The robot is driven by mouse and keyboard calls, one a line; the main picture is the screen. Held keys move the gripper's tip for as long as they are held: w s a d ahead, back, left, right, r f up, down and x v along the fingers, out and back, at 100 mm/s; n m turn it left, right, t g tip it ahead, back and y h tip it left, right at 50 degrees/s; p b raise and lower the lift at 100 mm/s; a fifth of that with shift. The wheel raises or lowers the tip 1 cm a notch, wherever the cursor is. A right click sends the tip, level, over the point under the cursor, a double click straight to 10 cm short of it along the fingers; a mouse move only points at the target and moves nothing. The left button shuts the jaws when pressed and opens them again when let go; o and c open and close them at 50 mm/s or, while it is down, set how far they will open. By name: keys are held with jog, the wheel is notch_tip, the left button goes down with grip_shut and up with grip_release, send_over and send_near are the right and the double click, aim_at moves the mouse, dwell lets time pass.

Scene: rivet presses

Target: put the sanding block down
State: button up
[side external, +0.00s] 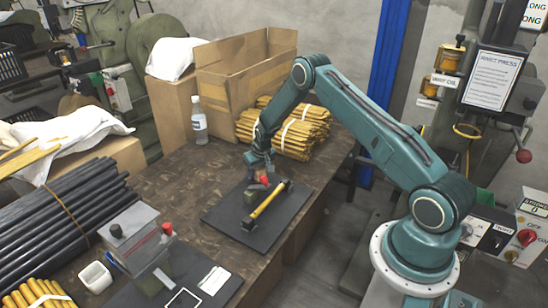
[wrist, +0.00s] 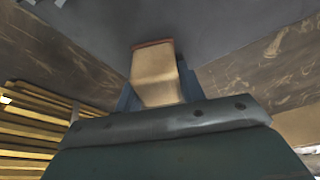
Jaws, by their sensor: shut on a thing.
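My gripper (side external: 261,168) is over the dark mat (side external: 222,216) on the wooden table, pointing down. In the wrist view the sanding block (wrist: 154,76) is a tan block with a reddish-brown far edge. It sits between my bluish fingers, which are shut on it. The dark mat also fills the top of the wrist view (wrist: 200,25). In the side view the block is small and partly hidden by my gripper, and I cannot tell whether it touches the mat.
A yellow-handled tool (side external: 267,203) lies across the mat, close to my gripper. Bundles of yellow sticks (side external: 290,135), a cardboard box (side external: 240,80) and a bottle (side external: 199,122) stand behind. A grey device (side external: 135,235) stands at front left. The mat's near left part is clear.

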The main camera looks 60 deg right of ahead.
aim_at(262, 171)
jog(key=shift+f, duration=0.55)
jog(key=o, duration=1.2)
jog(key=shift+o, duration=0.4)
jog(key=shift+r, duration=0.75)
jog(key=v, duration=1.2)
